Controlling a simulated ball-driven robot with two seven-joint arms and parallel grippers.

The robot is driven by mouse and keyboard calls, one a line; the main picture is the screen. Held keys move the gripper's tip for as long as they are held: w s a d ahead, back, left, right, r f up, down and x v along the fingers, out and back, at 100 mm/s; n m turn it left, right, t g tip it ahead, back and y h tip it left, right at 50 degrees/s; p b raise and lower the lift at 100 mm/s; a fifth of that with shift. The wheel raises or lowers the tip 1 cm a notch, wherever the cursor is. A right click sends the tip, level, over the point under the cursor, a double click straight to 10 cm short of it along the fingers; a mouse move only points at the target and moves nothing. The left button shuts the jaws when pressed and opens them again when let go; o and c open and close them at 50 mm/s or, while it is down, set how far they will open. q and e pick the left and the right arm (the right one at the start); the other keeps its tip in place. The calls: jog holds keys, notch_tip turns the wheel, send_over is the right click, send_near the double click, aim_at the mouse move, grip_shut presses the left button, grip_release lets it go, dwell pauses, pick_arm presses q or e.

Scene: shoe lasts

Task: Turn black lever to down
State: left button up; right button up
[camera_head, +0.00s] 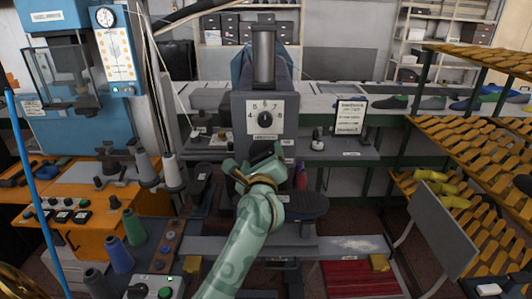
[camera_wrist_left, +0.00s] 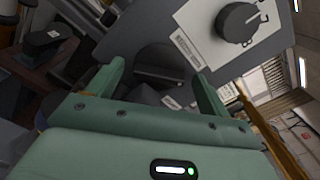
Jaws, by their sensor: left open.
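The grey machine (camera_head: 236,110) stands in the middle of the head view, with a black dial knob (camera_head: 265,119) on its numbered white plate. A short black bar-like part (camera_head: 263,156), which looks like the black lever, sticks out below the plate, partly hidden by my left gripper (camera_head: 254,168). In the left wrist view my left gripper (camera_wrist_left: 158,82) is open, its green fingers apart. A dark rounded part (camera_wrist_left: 157,60) shows between and beyond the fingers; I cannot tell whether they touch it. The dial knob (camera_wrist_left: 238,22) is at upper right there. My right gripper is not in view.
A blue machine (camera_head: 60,120) and an orange bench (camera_head: 95,225) with thread cones stand at left. A rack of yellow shoe lasts (camera_head: 470,150) stands at right. A framed sign (camera_head: 351,115) stands on the shelf behind. A grey panel (camera_head: 440,235) is at lower right.

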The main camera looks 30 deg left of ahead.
pick_arm(q)
jog(key=shift+s+r, duration=0.1)
jog(key=shift+s, duration=0.05)
jog(key=shift+c, duration=1.2)
jog(key=c, duration=0.8)
jog(key=shift+o, duration=0.2)
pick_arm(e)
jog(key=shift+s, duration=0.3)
